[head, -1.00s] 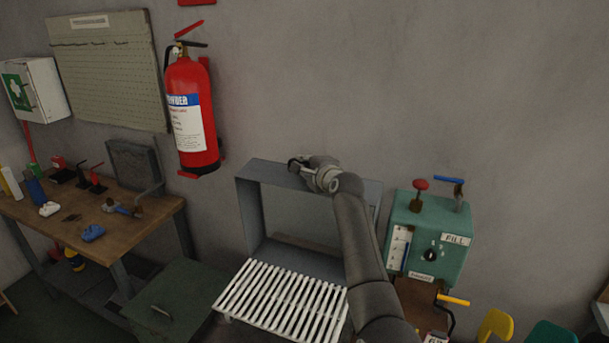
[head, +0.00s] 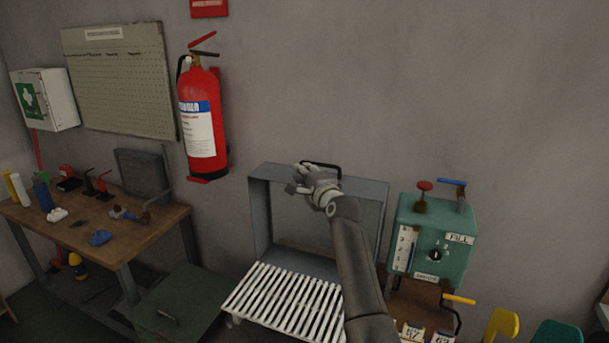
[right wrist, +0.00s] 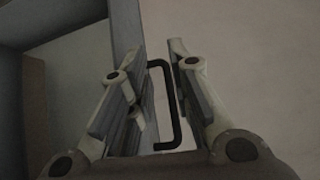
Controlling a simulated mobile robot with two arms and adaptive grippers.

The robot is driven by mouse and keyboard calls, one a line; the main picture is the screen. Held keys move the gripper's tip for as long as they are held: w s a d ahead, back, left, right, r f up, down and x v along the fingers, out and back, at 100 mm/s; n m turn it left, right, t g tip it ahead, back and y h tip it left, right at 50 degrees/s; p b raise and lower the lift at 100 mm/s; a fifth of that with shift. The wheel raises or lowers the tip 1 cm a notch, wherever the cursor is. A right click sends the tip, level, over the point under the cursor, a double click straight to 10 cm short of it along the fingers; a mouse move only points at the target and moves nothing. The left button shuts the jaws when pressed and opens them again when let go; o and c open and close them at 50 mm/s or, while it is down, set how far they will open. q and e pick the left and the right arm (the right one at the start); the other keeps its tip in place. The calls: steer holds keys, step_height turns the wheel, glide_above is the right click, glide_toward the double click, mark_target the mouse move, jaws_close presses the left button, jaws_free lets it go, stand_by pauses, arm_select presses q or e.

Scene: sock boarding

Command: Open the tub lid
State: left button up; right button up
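A grey, hollow, box-like frame (head: 375,190), apparently the tub lid, stands upright against the wall with its open side facing me. A black bar handle (head: 333,165) sits on its top edge. My right gripper (head: 300,180) is at that top edge, partly in front of the handle. In the right wrist view my gripper (right wrist: 155,45) is open, and the black handle (right wrist: 178,105) lies between its parted fingers, beside the lid's grey edge (right wrist: 126,30). I cannot tell whether a finger touches the handle. My left gripper is not in view.
A white slatted rack (head: 285,303) spreads in front of the frame. A green control box (head: 460,222) with levers stands to the right. A dark green chest (head: 180,300) and a wooden workbench (head: 150,230) are left. A red extinguisher (head: 200,120) hangs on the wall.

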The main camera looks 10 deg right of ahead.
steer(key=s+d, duration=0.2)
steer(key=s, duration=0.9)
steer(key=shift+s+r, duration=0.35)
steer(key=shift+s, duration=0.05)
